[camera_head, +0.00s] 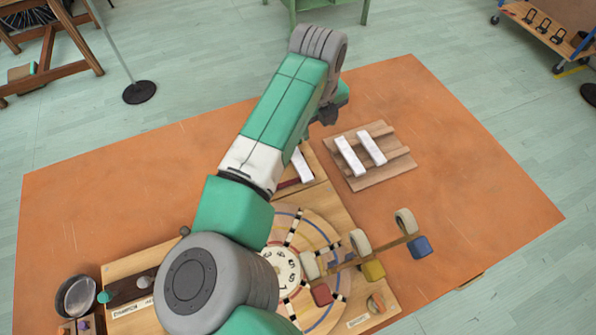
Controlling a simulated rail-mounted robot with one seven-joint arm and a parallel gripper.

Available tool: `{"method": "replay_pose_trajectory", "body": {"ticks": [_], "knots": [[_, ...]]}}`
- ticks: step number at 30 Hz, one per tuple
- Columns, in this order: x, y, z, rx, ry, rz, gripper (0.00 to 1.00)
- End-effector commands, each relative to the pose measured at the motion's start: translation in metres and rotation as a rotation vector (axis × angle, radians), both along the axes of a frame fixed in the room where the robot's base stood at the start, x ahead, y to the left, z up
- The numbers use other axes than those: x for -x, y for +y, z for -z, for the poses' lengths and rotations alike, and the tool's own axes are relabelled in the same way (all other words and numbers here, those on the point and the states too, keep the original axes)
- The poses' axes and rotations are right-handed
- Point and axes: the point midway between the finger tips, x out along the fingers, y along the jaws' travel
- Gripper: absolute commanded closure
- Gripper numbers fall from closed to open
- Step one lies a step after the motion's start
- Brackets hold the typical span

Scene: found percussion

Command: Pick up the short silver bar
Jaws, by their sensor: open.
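Two silver bars lie side by side across a wooden rack in the head view. The left bar (350,156) looks slightly longer than the right bar (372,148). A third silver bar (303,166) lies on the board left of the rack, partly hidden behind my arm. I cannot tell for sure which one is the short bar. My gripper (326,116) is a small dark shape beyond the bars, just left of the rack's far end. It is open and holds nothing that I can see. Its fingers are mostly hidden by my arm.
The wooden rack (400,178) rests on the orange table (480,190). A metal pan (76,297) stands at lower left. The table's right side is clear.

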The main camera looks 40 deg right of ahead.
Motion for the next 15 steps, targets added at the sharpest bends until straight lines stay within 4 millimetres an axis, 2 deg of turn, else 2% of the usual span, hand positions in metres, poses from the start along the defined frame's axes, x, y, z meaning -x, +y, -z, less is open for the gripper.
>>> {"method": "replay_pose_trajectory", "body": {"ticks": [1,3,6,10,15], "knots": [[-0.007,0.016,0.031,-0.068,0.017,0.043,0.47],[-0.011,0.032,0.044,-0.131,0.044,0.097,0.47],[-0.013,0.043,0.048,-0.168,0.065,0.132,0.47],[-0.012,0.044,0.048,-0.171,0.069,0.136,0.47],[-0.013,0.043,0.070,-0.170,0.068,0.135,0.47]]}}
